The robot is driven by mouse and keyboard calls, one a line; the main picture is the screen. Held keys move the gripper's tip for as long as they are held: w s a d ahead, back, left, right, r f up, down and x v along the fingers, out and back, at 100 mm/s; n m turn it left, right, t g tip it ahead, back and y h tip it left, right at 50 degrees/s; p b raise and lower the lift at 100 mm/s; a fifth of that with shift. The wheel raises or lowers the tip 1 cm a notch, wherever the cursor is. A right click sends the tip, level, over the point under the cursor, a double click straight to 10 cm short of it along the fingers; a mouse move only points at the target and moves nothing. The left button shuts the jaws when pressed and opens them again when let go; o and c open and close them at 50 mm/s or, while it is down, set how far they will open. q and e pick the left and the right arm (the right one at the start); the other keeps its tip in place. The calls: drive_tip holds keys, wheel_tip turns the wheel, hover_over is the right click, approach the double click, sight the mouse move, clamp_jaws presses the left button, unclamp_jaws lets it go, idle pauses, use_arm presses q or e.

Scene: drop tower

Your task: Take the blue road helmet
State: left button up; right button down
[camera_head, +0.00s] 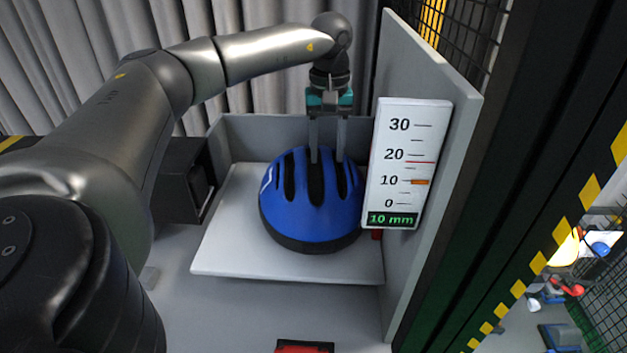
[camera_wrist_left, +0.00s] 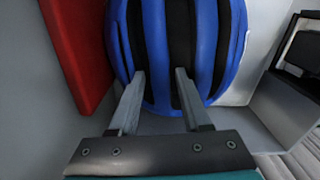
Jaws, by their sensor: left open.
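The blue road helmet (camera_head: 310,215) with black vents and a black lower rim sits on a light grey platform (camera_head: 222,245). It fills the upper middle of the left wrist view (camera_wrist_left: 215,45). My left gripper (camera_head: 328,158) reaches down from above with its fingers apart, their tips at the top rear of the helmet. In the left wrist view the two open fingers (camera_wrist_left: 159,75) lie over the near side of the helmet; I cannot tell whether they touch it. My right gripper is not in view.
A grey wall panel (camera_head: 430,150) stands close right of the helmet, carrying a white scale (camera_head: 408,165) that reads 10 mm. A low grey wall (camera_head: 265,135) is behind, and a dark box (camera_head: 183,180) is left. A red object (camera_head: 305,347) lies at the front.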

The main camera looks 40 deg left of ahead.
use_arm(q)
clamp_jaws()
idle(0.3)
idle(1.1)
